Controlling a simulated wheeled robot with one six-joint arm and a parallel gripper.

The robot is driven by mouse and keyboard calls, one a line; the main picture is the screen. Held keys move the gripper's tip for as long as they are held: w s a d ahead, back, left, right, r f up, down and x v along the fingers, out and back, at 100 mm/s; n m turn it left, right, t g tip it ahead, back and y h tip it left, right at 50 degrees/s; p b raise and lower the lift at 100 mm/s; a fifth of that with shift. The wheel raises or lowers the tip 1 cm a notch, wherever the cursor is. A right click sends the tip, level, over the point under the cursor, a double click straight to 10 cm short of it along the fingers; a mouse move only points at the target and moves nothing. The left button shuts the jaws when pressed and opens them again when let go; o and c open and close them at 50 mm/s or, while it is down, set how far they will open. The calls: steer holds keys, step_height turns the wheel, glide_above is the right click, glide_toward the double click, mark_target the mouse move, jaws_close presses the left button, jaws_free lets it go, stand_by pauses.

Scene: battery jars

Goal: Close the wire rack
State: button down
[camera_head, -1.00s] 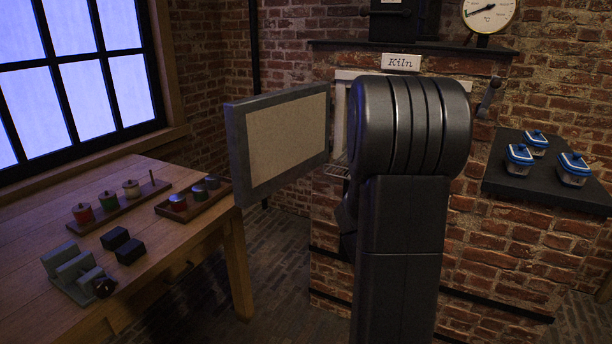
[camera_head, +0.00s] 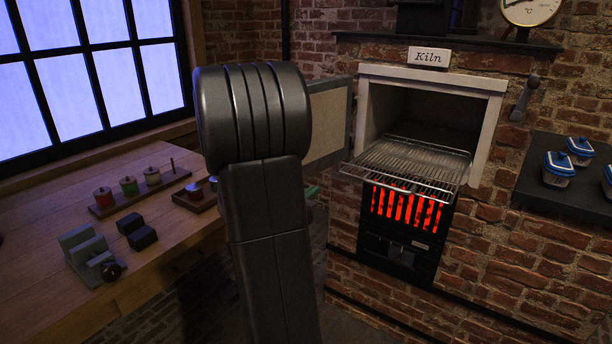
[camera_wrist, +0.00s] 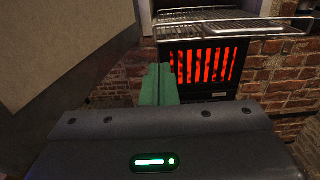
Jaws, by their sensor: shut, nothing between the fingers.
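The wire rack (camera_head: 412,162) sticks out of the open kiln (camera_head: 428,112) in the head view, level, with its front part beyond the opening. In the wrist view the rack (camera_wrist: 215,22) crosses the top right. My gripper (camera_wrist: 158,72) has green fingers shut together with nothing between them. It is below and to the left of the rack, apart from it. In the head view only a bit of green fingertip (camera_head: 311,191) shows past my arm, which hides the rest.
The kiln door (camera_head: 331,122) stands open at left, close to my arm. A glowing red grate (camera_head: 408,206) lies under the rack. A dark shelf with blue-lidded jars (camera_head: 558,165) is at right. A wooden table (camera_head: 150,262) with jars and blocks is at left.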

mark_target(343, 169)
steer(key=p+x, duration=0.2)
steer(key=x, duration=1.2)
steer(key=shift+s, duration=0.1)
steer(key=shift+d, duration=0.1)
